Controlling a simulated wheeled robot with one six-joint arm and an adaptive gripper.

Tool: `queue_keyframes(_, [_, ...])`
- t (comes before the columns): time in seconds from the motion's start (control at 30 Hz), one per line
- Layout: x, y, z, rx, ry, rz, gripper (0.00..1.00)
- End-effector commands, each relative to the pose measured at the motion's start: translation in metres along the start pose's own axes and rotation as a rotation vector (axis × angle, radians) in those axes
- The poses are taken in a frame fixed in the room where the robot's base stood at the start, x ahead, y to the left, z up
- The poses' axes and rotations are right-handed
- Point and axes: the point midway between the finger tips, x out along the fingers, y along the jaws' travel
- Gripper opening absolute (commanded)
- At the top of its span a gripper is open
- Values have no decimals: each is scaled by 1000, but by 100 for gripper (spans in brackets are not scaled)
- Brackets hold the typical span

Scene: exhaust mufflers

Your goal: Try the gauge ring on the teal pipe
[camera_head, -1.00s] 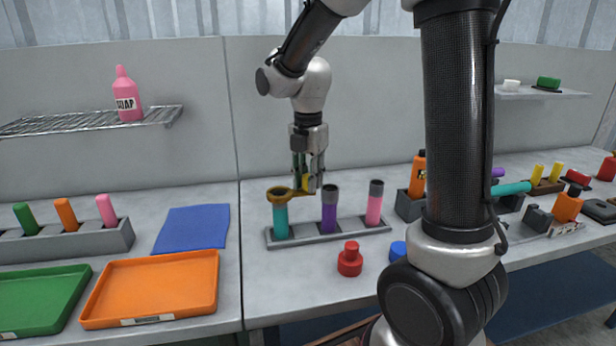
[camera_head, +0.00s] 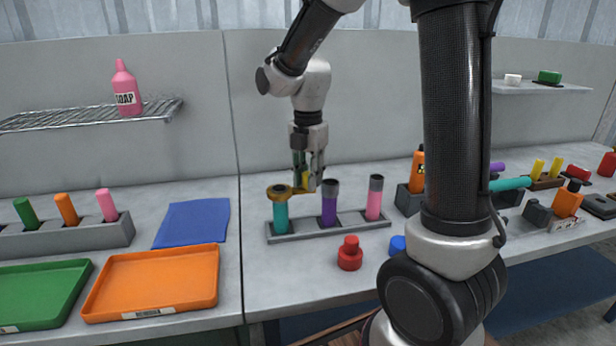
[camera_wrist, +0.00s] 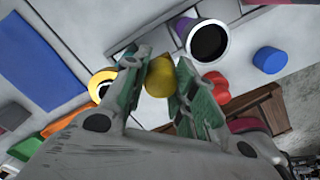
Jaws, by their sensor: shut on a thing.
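My gripper (camera_head: 308,186) is shut on the yellow handle (camera_wrist: 160,77) of the gauge ring. The yellow ring (camera_head: 279,192) is at the top end of the upright teal pipe (camera_head: 281,217), left in the grey rack (camera_head: 306,231). It looks level and covers the pipe's top; I cannot tell whether it is around the pipe or only resting on it. In the wrist view the ring (camera_wrist: 97,80) is partly hidden behind a finger. A purple pipe (camera_head: 329,208) and a pink pipe (camera_head: 375,203), both with dark grey collars, stand to its right.
A red bottle-shaped part (camera_head: 349,255) and a blue part (camera_head: 398,246) stand in front of the rack. A blue mat (camera_head: 192,224), an orange tray (camera_head: 151,312) and a green tray (camera_head: 40,290) lie left. An orange part (camera_head: 417,170) stands right of the rack.

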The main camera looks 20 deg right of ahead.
Motion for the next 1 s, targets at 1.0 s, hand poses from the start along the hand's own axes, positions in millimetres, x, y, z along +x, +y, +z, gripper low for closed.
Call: queue_keyframes(1.0, [-37, 1, 0, 0, -1, 1, 0])
